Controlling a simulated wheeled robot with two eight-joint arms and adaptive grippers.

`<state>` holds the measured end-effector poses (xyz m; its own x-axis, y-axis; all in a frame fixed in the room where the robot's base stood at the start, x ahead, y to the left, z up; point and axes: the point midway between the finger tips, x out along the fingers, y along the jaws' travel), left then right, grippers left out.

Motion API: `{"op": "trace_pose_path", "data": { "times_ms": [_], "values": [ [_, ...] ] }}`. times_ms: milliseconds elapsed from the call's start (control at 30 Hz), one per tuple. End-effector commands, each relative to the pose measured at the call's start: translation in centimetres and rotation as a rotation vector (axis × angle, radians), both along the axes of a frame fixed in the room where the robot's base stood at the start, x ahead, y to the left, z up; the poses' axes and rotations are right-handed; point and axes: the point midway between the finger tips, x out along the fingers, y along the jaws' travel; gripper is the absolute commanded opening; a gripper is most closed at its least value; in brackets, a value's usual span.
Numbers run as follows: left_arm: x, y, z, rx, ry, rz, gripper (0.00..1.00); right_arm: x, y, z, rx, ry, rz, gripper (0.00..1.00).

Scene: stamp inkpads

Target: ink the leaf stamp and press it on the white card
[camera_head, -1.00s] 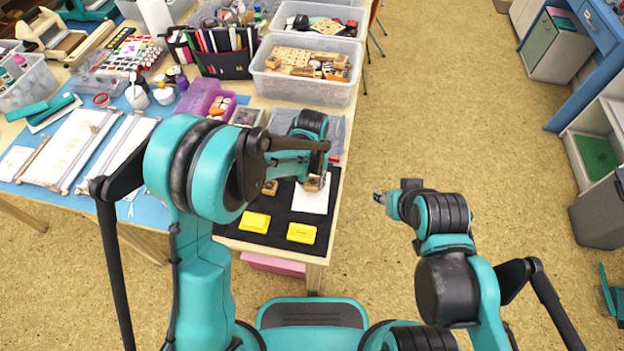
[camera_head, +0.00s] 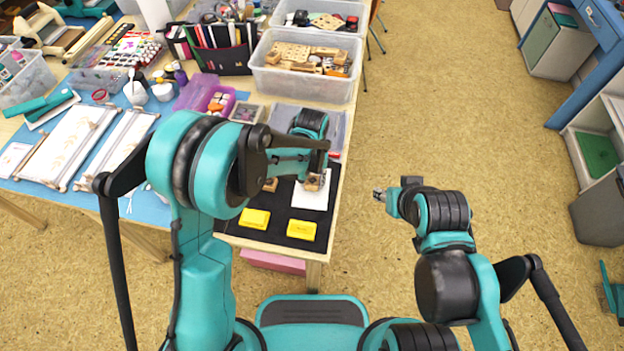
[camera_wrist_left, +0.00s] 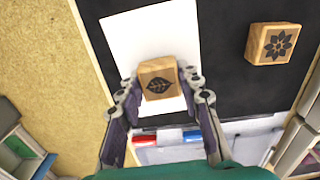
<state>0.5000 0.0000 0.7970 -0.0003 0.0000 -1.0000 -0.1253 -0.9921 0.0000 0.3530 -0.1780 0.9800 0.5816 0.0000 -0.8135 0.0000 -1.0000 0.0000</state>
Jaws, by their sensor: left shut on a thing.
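The leaf stamp (camera_wrist_left: 158,83) is a small wooden block with a black leaf picture facing up. My left gripper (camera_head: 315,178) is shut on it, with a finger on each side in the left wrist view (camera_wrist_left: 160,92). The stamp is over the white card (camera_head: 318,201), which also shows in the left wrist view (camera_wrist_left: 150,40). I cannot tell whether stamp and card touch. Two yellow inkpads (camera_head: 255,219) (camera_head: 301,230) lie on the black mat, nearer me. My right gripper (camera_head: 379,194) is off the table's right side, holding nothing I can see.
A flower stamp (camera_wrist_left: 273,44) sits on the black mat (camera_head: 273,237) beside the card. A clear bin of wooden stamps (camera_head: 305,85) and other craft supplies crowd the table behind. Floor is free to the table's right.

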Motion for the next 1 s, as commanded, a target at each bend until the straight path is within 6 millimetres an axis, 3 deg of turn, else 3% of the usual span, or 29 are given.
{"op": "trace_pose_path", "data": {
  "times_ms": [1000],
  "values": [
    [0.00,0.00,-0.94,0.000,0.000,0.000,0.14,0.00,0.00,-0.79,0.000,0.000,0.000,0.40]
  ]
}}
